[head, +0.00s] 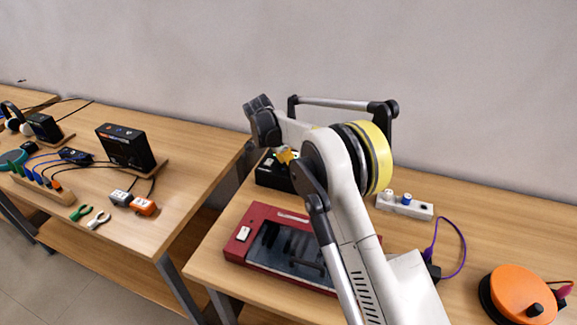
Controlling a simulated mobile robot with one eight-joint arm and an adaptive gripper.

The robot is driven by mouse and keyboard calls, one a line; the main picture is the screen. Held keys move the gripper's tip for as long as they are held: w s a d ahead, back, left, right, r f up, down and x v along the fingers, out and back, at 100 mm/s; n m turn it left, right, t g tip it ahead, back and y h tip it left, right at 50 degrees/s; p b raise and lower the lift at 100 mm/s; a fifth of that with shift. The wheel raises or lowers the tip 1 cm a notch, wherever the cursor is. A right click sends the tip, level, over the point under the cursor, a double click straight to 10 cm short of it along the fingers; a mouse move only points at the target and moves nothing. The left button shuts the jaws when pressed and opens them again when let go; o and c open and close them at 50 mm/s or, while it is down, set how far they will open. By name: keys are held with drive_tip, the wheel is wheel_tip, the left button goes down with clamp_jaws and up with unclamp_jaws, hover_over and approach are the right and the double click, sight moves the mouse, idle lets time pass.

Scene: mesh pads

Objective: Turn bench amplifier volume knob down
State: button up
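No thing in view is clearly marked as the bench amplifier. A black box with small lettering on its front (125,146) stands on a wooden base on the left bench. Another black box (272,180) sits on the near bench, partly hidden behind my arm. I cannot make out a volume knob on either. My arm rises from the bottom right and bends over the near bench. A dark part at its far end (262,120), which seems to be my gripper, is above the near bench's back left, in front of the wall. Its fingers are not clear, and I see nothing held.
A red device with a dark panel (240,250) lies below my arm. A white power strip (407,207) and an orange disc with a black knob (513,288) are to the right. The left bench (150,215) holds cables, pliers and small boxes. A gap separates the benches.

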clamp_jaws()
